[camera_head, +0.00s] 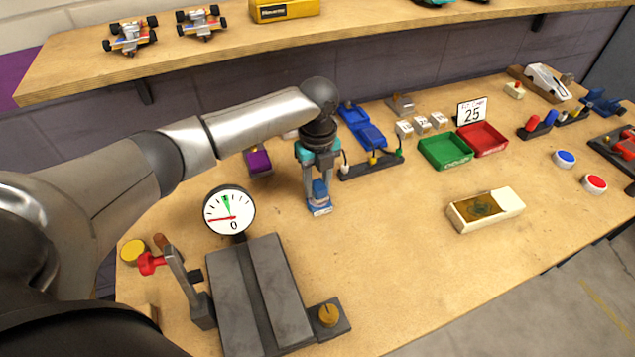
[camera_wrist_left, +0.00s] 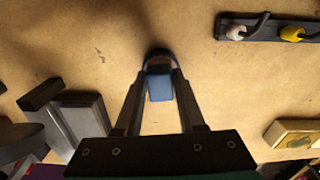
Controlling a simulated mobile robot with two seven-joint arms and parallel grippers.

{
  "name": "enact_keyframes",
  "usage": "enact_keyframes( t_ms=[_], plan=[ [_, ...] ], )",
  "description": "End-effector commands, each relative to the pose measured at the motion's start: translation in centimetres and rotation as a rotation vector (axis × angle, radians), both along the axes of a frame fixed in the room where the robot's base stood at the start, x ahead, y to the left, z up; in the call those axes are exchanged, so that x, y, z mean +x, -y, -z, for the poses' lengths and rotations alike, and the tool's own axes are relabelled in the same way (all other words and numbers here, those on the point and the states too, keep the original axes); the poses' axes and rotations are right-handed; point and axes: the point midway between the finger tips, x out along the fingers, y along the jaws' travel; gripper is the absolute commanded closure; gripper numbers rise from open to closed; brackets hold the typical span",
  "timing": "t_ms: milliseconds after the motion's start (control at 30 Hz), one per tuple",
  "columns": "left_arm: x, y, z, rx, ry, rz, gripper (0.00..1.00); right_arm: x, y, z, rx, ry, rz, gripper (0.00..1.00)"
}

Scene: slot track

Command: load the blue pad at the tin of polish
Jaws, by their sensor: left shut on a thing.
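My left gripper (camera_head: 318,184) points down over the middle of the bench, its fingers closed on the blue pad (camera_head: 320,190). In the left wrist view the blue pad (camera_wrist_left: 160,87) sits between the fingertips (camera_wrist_left: 160,84). Its lower end looks close to the bench top; I cannot tell whether it touches. A cream, box-shaped tin with a brown-gold patch on top (camera_head: 485,208), which looks like the tin of polish, lies to the right, apart from the pad. It partly shows in the left wrist view (camera_wrist_left: 292,133). My right gripper is not in view.
A dark rack with coloured knobs (camera_head: 371,166) stands just right of my left gripper. Green (camera_head: 445,151) and red (camera_head: 483,139) trays lie behind the tin. A dial gauge (camera_head: 229,212) and grey track (camera_head: 262,290) stand at front left. Bench between pad and tin is clear.

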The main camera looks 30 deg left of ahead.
Motion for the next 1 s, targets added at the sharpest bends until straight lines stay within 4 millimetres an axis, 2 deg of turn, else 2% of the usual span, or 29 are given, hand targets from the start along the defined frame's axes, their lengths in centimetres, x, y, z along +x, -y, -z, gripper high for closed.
enact_keyframes(
  t_ms=[1000],
  plan=[
    [0.00,0.02,0.45,0.000,0.000,0.001,1.00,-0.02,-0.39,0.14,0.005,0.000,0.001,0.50]
  ],
)
